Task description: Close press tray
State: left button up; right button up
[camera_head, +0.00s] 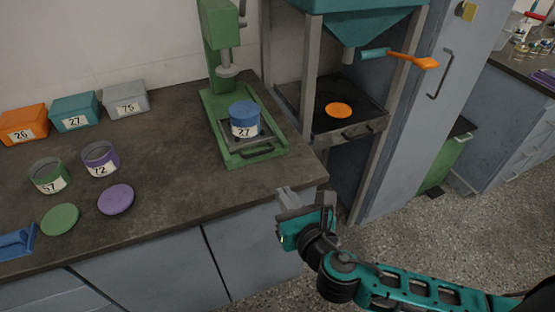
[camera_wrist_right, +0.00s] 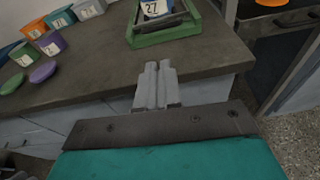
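The green press (camera_head: 221,40) stands at the back of the dark counter, its ram above its base. Its press tray (camera_head: 257,157) is at the front of the base, with a dark handle facing the counter's front edge. A jar labelled 27 with a blue lid (camera_head: 244,112) stands upright on the tray, forward of the ram. My right gripper (camera_head: 287,195) is in front of the counter edge, below and apart from the tray. Its fingers (camera_wrist_right: 157,68) are together with nothing between them. My left gripper is out of view.
Open jars 57 (camera_head: 50,177) and 72 (camera_head: 101,159), a green lid (camera_head: 60,219) and a purple lid (camera_head: 116,199) lie left. Boxes, including grey box 75 (camera_head: 125,98), line the wall. A teal hopper frame (camera_head: 310,75) stands right of the press.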

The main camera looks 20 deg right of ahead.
jog(key=shift+w+d+r+n, duration=0.1)
jog(key=shift+w+r+n, duration=0.1)
jog(key=shift+n, duration=0.2)
grip_shut()
jog(key=b, duration=0.2)
send_near(250, 135)
jog(key=shift+s+f, duration=0.65)
jog(key=shift+f, duration=0.15)
jog(key=shift+w, duration=0.15)
jog(key=x, duration=0.2)
jog(key=r+x, duration=0.1)
jog(key=x, duration=0.5)
jog(key=shift+w+r, duration=0.2)
jog(key=shift+r, duration=0.15)
